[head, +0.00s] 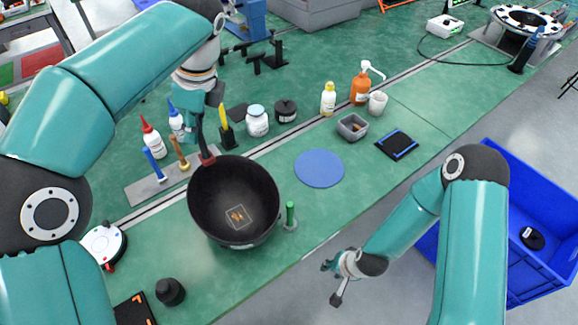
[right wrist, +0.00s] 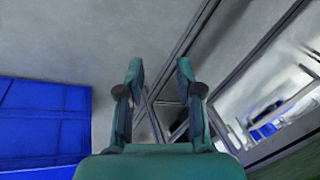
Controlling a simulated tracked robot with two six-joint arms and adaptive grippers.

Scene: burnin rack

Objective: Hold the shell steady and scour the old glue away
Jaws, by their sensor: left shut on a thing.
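A black bowl-shaped shell (head: 235,190) stands on the green bench, its open side up. A brownish glue patch (head: 238,216) inside a thin square outline shows on its inner floor. My left gripper (head: 206,158) is shut on the shell's far rim, at the upper left. My right gripper (head: 337,281) is open and empty, off the bench's front edge, to the right of the shell and apart from it. In the right wrist view its two fingers (right wrist: 162,85) stand apart with nothing between them. A green-handled upright tool (head: 290,214) stands just right of the shell.
A blue round mat (head: 319,168), a grey tray (head: 352,127) and a black pad (head: 397,144) lie to the right. Several bottles, including an orange pump bottle (head: 361,88), stand behind. A blue crate (head: 540,210) is at the right. A black knob (head: 170,291) sits front left.

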